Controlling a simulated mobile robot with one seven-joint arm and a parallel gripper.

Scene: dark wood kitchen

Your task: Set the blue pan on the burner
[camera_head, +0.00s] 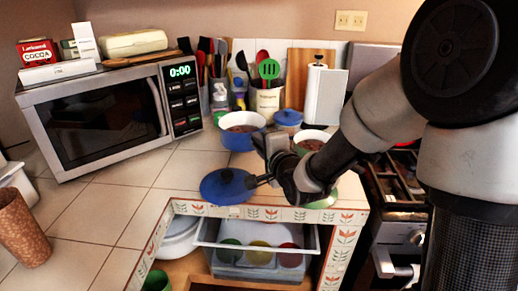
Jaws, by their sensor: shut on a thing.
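The blue pan (226,187) is dark blue and round, with a short dark handle pointing right. It is over the front edge of the tiled counter. My gripper (268,179) is shut on the handle end, to the right of the pan. Whether the pan touches the counter is hard to tell. The stove (396,190) with dark burner grates is at the right, partly hidden behind my arm.
A blue pot (242,130) with brown contents, a small lidded blue pot (288,119) and another pot (313,138) stand behind the pan. A microwave (105,115) is at the left. An open drawer (258,252) with bowls is below the counter edge. Bare tiles lie left of the pan.

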